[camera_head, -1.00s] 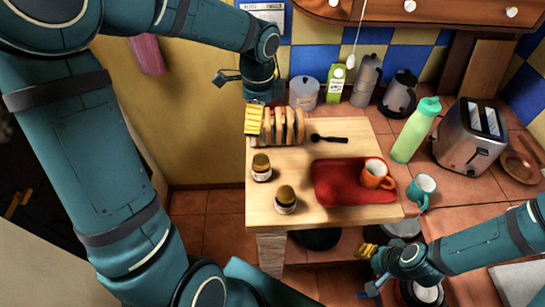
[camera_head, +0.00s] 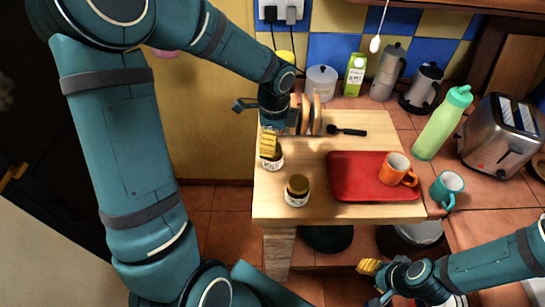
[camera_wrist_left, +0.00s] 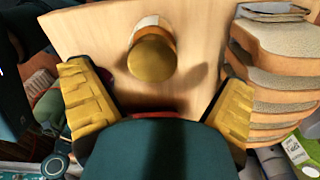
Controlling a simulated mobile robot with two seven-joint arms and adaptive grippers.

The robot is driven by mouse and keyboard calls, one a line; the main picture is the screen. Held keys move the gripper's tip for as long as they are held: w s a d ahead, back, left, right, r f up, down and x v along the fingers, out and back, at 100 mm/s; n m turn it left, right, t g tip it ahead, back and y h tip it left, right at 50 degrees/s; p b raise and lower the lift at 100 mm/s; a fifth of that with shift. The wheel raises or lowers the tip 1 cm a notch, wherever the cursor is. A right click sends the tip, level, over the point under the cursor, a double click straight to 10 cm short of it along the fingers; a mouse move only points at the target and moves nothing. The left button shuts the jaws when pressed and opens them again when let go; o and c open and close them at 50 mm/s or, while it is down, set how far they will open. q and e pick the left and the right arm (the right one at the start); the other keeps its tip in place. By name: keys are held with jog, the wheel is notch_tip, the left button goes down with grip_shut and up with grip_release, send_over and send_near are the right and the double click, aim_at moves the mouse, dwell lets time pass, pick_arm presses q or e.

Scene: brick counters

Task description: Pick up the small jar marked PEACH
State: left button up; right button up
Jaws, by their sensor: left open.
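Two small jars with gold lids stand upright on the wooden board (camera_head: 390,125). The far-left jar (camera_head: 272,160) is partly covered by my left gripper (camera_head: 268,142); the nearer jar (camera_head: 297,191) stands clear to its right. I cannot read PEACH on either label. My left gripper points down, with its yellow fingers at the far-left jar. In the left wrist view the fingers are spread wide and empty, and one gold-lidded jar (camera_wrist_left: 152,56) stands just beyond the gap between them. My right gripper (camera_head: 370,267) is low at the right, away from the jars; its opening is unclear.
Sliced bread (camera_head: 309,115) stands close behind the left gripper, and shows at right in the left wrist view (camera_wrist_left: 270,80). A black spoon (camera_head: 347,131) lies behind a red tray (camera_head: 345,178) holding an orange mug (camera_head: 396,167). A teal mug (camera_head: 446,188) stands right.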

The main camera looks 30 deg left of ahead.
pick_arm(q)
jog(key=f, duration=0.2)
jog(key=f+b, duration=0.1)
jog(key=f, duration=0.2)
jog(key=shift+s+d+f+b, duration=0.1)
jog(key=shift+s+f+b, duration=0.2)
jog(key=shift+s+b, duration=0.1)
jog(key=c, duration=1.4)
